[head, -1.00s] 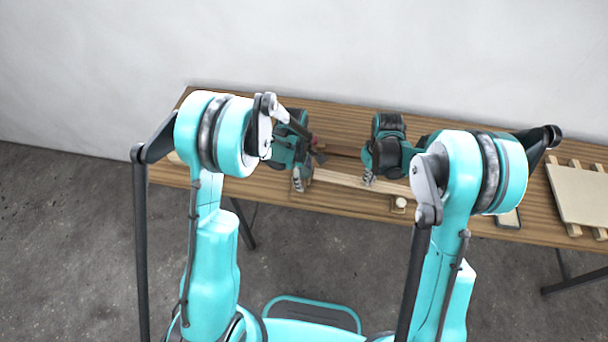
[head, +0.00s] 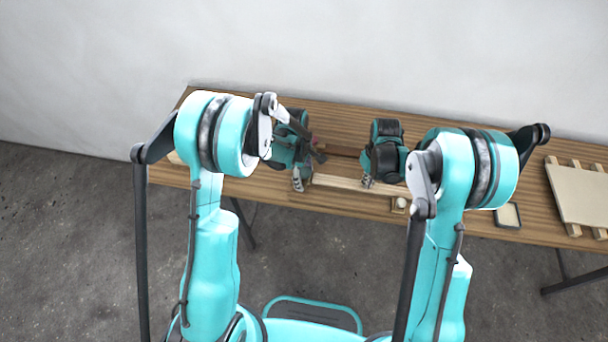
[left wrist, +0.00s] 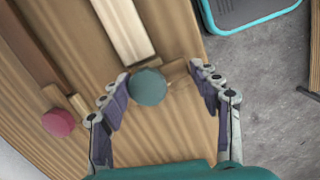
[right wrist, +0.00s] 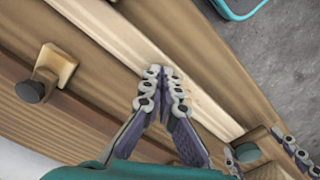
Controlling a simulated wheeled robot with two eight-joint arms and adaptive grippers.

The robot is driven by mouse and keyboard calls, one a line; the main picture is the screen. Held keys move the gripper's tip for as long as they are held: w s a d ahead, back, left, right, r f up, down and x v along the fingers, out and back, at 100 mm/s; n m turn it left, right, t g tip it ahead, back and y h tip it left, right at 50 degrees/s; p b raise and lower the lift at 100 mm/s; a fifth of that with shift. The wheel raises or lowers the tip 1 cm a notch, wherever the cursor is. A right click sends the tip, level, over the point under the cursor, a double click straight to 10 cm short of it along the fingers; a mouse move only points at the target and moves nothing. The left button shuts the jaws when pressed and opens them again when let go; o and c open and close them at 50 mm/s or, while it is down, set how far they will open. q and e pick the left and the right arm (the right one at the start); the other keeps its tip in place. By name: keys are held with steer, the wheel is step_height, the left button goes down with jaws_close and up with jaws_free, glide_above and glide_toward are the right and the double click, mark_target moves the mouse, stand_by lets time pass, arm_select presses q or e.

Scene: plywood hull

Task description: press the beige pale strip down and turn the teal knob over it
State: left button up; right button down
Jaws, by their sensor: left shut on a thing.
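The beige pale strip (head: 345,187) lies along the front of the wooden table; it also shows in the left wrist view (left wrist: 122,28) and right wrist view (right wrist: 203,92). The teal knob (left wrist: 150,87) sits at the strip's end, with a small wooden piece (left wrist: 180,73) beside it. My left gripper (left wrist: 163,82) has its fingers on either side of the knob and wooden piece, shut on them. My right gripper (right wrist: 164,72) has its fingertips together over the strip, seemingly touching it; exact contact is unclear.
A red knob (left wrist: 58,122) stands farther back near a darker strip. Another wooden latch with a dark knob (right wrist: 32,91) is at left in the right wrist view. A small block with a pale round top (head: 400,204) and a slatted panel (head: 582,193) are to the right.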

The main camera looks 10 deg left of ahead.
arm_select(q)
steer(key=shift+w, duration=0.1)
arm_select(e)
steer(key=shift+f, duration=0.35)
arm_select(q)
steer(key=shift+d+n, duration=0.15)
steer(key=shift+n, duration=1.25)
steer(key=shift+d+n, duration=0.1)
steer(key=shift+n, duration=0.5)
steer(key=shift+w+d+n+t, duration=0.1)
steer(key=shift+n+t, duration=0.2)
steer(key=shift+n, duration=0.5)
